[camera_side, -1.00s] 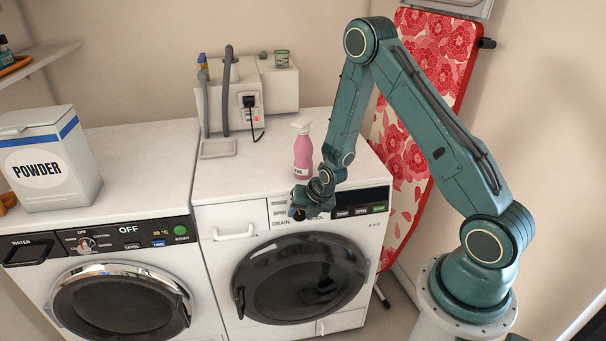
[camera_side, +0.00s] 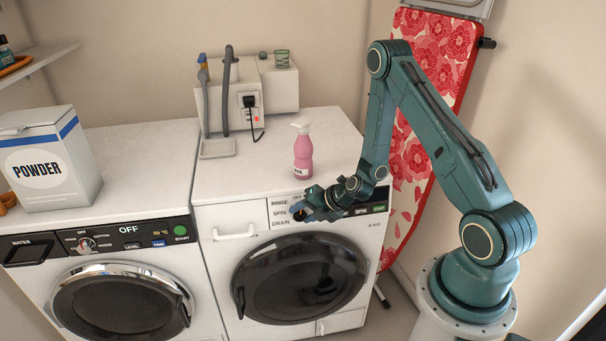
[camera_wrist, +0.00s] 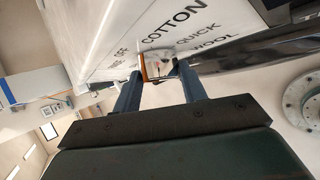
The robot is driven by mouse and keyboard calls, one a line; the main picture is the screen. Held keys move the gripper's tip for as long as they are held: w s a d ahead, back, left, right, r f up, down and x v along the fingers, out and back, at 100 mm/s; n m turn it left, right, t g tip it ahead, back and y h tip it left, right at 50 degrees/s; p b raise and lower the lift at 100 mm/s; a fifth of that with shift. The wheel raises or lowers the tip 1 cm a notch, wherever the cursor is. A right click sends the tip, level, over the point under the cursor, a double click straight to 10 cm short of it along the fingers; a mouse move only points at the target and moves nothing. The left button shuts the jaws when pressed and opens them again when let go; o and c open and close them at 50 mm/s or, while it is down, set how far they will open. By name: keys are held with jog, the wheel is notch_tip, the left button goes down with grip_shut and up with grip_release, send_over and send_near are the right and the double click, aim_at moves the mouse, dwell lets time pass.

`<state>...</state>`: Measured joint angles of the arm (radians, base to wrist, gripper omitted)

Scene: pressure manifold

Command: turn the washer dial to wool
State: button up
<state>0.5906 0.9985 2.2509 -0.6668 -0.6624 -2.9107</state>
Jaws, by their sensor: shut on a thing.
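In the side view my gripper (camera_side: 299,213) is at the panel and hides most of the dial. SPIN and DRAIN labels show to its left. In the wrist view the pale dial (camera_wrist: 158,65), with an orange strip on one edge, sits between my two fingers (camera_wrist: 158,82). My gripper is shut on it. The labels COTTON, QUICK and WOOL (camera_wrist: 211,43) show around the dial. I cannot tell which label it points to.
A red floral ironing board (camera_side: 412,170) leans at right.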

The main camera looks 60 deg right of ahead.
dwell(0.3)
jog(key=o, duration=1)
jog(key=shift+r, duration=0.1)
jog(key=shift+v, duration=0.95)
jog(key=shift+s+r, duration=0.2)
jog(key=shift+r, duration=1.7)
jog(key=shift+s+r, duration=0.2)
jog(key=shift+r, duration=1.7)
